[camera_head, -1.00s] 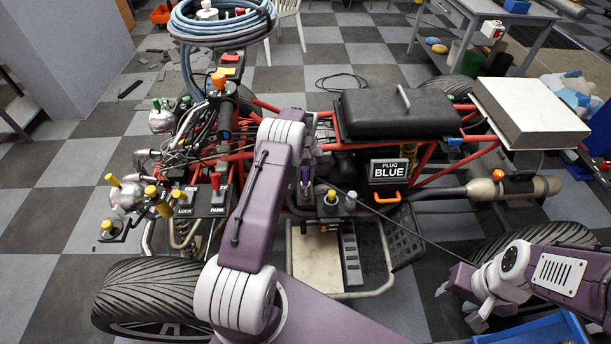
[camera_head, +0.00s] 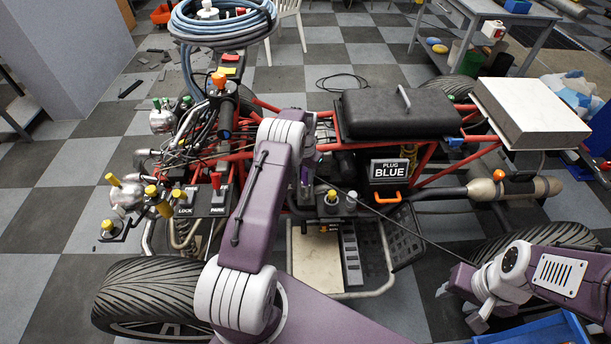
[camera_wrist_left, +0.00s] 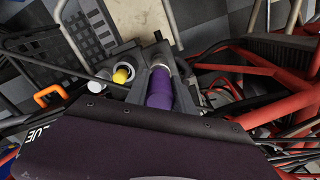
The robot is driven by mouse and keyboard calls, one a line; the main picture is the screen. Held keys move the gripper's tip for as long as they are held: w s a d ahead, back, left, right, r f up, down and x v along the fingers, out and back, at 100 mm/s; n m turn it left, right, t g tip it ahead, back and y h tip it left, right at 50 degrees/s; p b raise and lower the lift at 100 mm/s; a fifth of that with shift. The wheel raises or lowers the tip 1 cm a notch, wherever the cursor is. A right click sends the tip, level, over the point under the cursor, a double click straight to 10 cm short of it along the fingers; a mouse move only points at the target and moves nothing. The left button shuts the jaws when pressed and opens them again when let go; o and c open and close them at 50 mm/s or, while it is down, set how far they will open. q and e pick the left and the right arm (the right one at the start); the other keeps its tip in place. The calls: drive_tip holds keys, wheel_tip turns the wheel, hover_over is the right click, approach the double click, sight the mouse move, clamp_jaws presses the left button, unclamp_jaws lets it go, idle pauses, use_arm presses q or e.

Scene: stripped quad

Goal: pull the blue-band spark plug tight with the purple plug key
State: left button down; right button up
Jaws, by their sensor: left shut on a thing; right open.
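The purple plug key (camera_wrist_left: 160,88) has a thick purple body and a grey shaft in the left wrist view. In the head view a small purple part of it (camera_head: 305,174) shows beside my left forearm. My left gripper (camera_wrist_left: 163,75) is shut on the key, with a grey finger on either side. The blue-band spark plug cannot be made out; the key and my arm cover that area. My right gripper (camera_head: 460,305) is open and empty at the lower right.
A yellow-topped knob (camera_head: 331,197) and a grey-capped post (camera_head: 351,201) stand close to the right of the key. An orange handle (camera_head: 388,198) is below the sign. Red frame tubes (camera_wrist_left: 250,80) run close by. A black seat (camera_head: 400,115) is behind.

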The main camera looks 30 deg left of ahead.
use_arm(q)
drive_tip(key=shift+r, duration=0.1)
drive_tip(key=shift+r+p, duration=0.55)
drive_tip(key=shift+r, duration=0.2)
drive_tip(key=n, duration=0.4)
drive_tip(key=shift+f+n, duration=0.1)
drive_tip(key=shift+n, duration=0.2)
drive_tip(key=n, duration=0.4)
drive_tip(key=shift+n, duration=0.3)
drive_tip(key=shift+f, duration=0.15)
drive_tip(key=shift+f+b, duration=0.55)
drive_tip(key=shift+f, duration=0.05)
drive_tip(key=shift+m, duration=1.1)
